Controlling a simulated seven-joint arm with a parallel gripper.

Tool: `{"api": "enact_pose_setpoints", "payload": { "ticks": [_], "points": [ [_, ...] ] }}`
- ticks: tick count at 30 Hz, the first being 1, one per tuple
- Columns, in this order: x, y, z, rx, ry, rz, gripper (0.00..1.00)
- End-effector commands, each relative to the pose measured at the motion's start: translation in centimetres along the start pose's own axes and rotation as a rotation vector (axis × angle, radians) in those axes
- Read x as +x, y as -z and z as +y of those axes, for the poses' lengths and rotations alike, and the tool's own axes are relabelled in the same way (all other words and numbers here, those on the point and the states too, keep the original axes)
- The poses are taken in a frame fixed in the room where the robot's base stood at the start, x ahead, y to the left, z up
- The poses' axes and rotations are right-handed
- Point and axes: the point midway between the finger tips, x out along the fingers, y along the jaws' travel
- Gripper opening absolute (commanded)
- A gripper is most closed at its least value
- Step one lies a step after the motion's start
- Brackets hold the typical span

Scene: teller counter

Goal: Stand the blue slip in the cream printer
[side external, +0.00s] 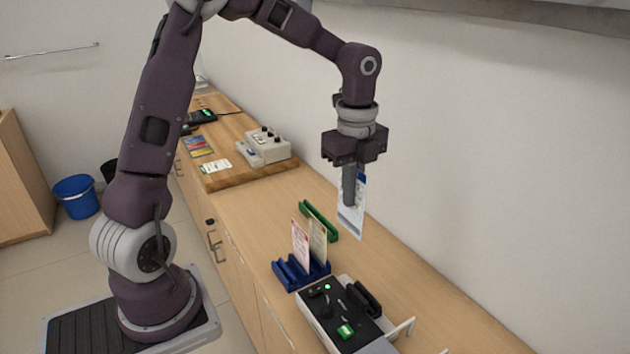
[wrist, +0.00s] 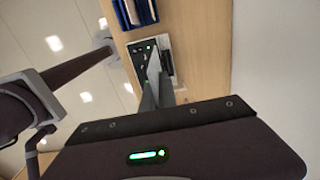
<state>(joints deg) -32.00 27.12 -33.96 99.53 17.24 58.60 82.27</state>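My gripper (side external: 350,196) points down, shut on the upper part of a white slip with blue markings (side external: 356,216). The slip hangs upright, well above the counter and to the right of the blue rack. In the wrist view the slip (wrist: 154,66) shows edge-on as a pale strip beyond the fingers. A cream-sided machine with a black top (side external: 312,323) stands at the front, below the slip. A green light and a green patch show on it. A second cream machine with dark knobs (side external: 268,147) stands further back. I cannot tell which is the printer.
A blue rack (side external: 290,272) holds a pink slip (side external: 300,244) and a beige slip (side external: 318,243). A green rack (side external: 319,220) stands behind it. Cards lie on a wooden board (side external: 225,178) further back. The wall borders the counter on the right.

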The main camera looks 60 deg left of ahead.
Motion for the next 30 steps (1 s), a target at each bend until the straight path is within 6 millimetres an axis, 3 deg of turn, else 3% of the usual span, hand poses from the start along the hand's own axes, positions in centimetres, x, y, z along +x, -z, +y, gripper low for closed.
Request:
{"api": "enact_pose_setpoints", "payload": {
  "ticks": [8,21,30],
  "points": [
    [0.2,5.7,-1.7,-0.002,-0.001,-0.003,0.0],
    [9.9,5.5,-1.6,-0.006,-0.006,-0.003,0.0],
    [12.3,5.5,-1.6,-0.006,-0.002,-0.003,0.0]
  ]
}}
